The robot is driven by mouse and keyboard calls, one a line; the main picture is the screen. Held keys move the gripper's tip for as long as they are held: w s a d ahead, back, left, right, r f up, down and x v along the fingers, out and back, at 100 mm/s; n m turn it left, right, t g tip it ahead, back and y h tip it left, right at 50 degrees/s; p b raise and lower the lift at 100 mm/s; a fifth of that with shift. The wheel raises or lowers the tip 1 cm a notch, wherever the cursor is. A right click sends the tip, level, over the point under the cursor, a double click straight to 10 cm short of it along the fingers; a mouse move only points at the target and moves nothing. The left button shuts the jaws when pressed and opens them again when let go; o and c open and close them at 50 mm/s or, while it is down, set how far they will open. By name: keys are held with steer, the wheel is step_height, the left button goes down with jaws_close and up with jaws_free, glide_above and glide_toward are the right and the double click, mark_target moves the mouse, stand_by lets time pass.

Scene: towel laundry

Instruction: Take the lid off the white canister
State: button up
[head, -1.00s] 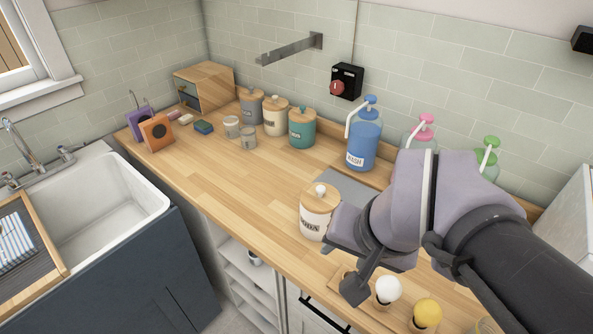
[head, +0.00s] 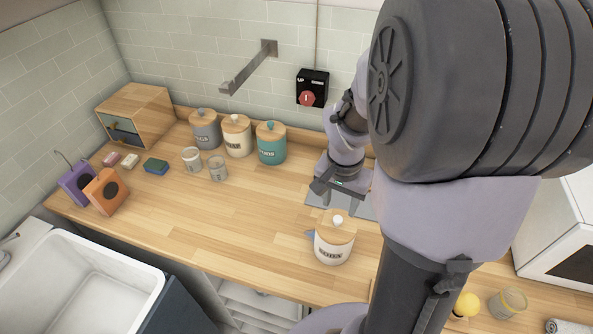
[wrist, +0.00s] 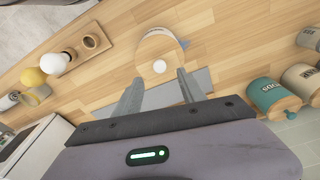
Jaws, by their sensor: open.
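The white canister (head: 332,250) stands upright on the counter, with a round wooden lid (head: 338,228) and a pale knob on top. The lid is on it. In the wrist view the lid (wrist: 157,47) shows just beyond my fingertips, its white knob near the gap between them. My gripper (wrist: 158,78) is open with nothing between its fingers. In the head view my gripper (head: 335,188) is behind the canister, apart from it; the fingertips are hard to make out there.
Grey (head: 205,130), cream (head: 236,137) and teal (head: 271,145) canisters stand in a row at the back. A grey mat (head: 362,207) lies behind the white canister. Something blue (head: 310,235) shows beside it.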

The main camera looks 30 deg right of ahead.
mark_target(338, 218)
steer(key=f, duration=0.2)
steer(key=f+b, duration=0.1)
steer(key=f, duration=0.2)
steer(key=shift+d+f, duration=0.3)
steer(key=shift+f, duration=0.05)
steer(key=shift+w+f+b, duration=0.15)
steer(key=shift+f+b, duration=0.15)
steer(key=shift+f, duration=0.1)
steer(key=shift+c, duration=0.7)
jaws_close()
